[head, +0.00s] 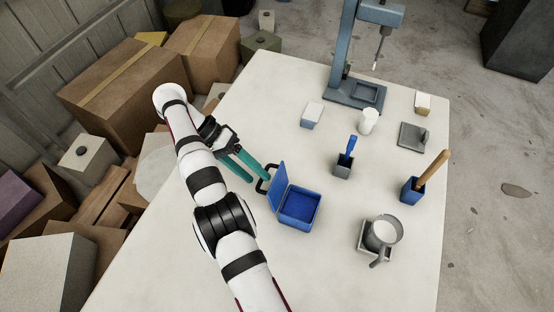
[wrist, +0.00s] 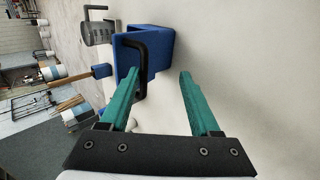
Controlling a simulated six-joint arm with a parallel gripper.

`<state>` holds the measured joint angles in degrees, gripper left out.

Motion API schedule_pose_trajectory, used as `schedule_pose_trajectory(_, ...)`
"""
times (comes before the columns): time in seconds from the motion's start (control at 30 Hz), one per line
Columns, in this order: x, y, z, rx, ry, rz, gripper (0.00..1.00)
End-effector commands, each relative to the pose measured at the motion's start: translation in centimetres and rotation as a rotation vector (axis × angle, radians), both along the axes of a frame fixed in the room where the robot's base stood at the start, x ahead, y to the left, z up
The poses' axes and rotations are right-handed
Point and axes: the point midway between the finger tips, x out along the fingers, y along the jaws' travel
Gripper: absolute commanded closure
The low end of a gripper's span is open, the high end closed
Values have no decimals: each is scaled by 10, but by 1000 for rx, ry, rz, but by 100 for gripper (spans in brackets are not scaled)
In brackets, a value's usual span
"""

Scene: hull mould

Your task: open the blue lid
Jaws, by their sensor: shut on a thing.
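The blue box (head: 295,223) stands on the table with its blue interior showing. Its blue lid (head: 277,187) is swung up on the box's left side and stands steeply upright. A black loop handle (head: 262,186) sticks out from the lid toward my gripper (head: 261,173).
A blue holder (head: 410,193) with a wooden-handled tool and a grey mug (head: 382,234) stand to the right. A grey holder (head: 343,170) with a blue brush is behind the box. A drill press (head: 345,85) stands at the back. The table front is clear.

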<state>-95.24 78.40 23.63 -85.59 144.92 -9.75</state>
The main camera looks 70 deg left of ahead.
Motion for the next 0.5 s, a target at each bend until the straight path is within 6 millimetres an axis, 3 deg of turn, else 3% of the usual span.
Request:
schedule_pose_trajectory(0.2, -1, 1, 41, 9, 1, 3, 58)
schedule_pose_trajectory(0.5, 33, -25, 66, 3, 0, 2, 58)
